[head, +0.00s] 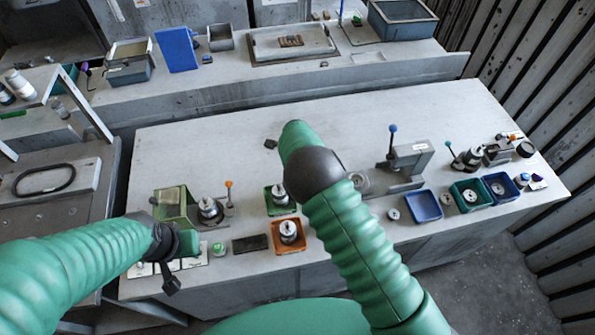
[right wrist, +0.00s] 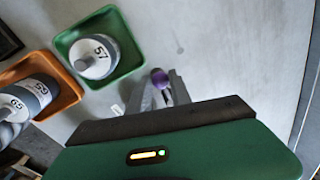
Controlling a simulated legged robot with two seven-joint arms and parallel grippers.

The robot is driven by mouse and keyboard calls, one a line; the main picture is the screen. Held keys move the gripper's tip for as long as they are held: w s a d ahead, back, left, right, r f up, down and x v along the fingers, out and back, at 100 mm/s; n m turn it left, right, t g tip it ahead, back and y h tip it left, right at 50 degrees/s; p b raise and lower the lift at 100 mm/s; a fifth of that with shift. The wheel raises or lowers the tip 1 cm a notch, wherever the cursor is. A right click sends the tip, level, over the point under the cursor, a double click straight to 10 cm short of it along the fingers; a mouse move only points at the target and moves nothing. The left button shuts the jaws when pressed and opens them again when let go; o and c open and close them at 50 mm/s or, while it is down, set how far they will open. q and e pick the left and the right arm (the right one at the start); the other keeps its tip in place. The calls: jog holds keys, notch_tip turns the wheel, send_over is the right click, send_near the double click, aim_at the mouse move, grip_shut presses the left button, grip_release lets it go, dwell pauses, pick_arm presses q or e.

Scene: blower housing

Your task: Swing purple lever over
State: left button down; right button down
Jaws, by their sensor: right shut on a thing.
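The purple lever's round knob (right wrist: 160,77) shows in the right wrist view, at the tips of my right gripper (right wrist: 164,92). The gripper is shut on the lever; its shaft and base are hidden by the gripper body. In the head view my right arm covers the lever and most of the gripper. My left gripper (head: 166,270) is at the front left of the bench in the head view, low over its front edge. Its fingers are too small and dark to tell open from shut.
A green tray (right wrist: 64,44) with a weight marked 57 and an orange tray (right wrist: 72,93) with one marked 59 stand left of the lever. A blue-knobbed lever fixture (head: 410,156) and blue tray (head: 424,217) stand to the right. The bench's back left is clear.

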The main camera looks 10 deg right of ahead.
jog(key=shift+w+r, duration=0.1)
jog(key=shift+w, duration=0.05)
jog(key=c, duration=1.5)
grip_release()
jog(key=shift+o, duration=1.5)
jog(key=shift+a, duration=0.1)
jog(key=s+r+p, duration=0.3)
jog(key=r+p, duration=1)
jog(key=r, duration=0.3)
jog(key=shift+a, duration=0.35)
jog(key=shift+d, duration=0.1)
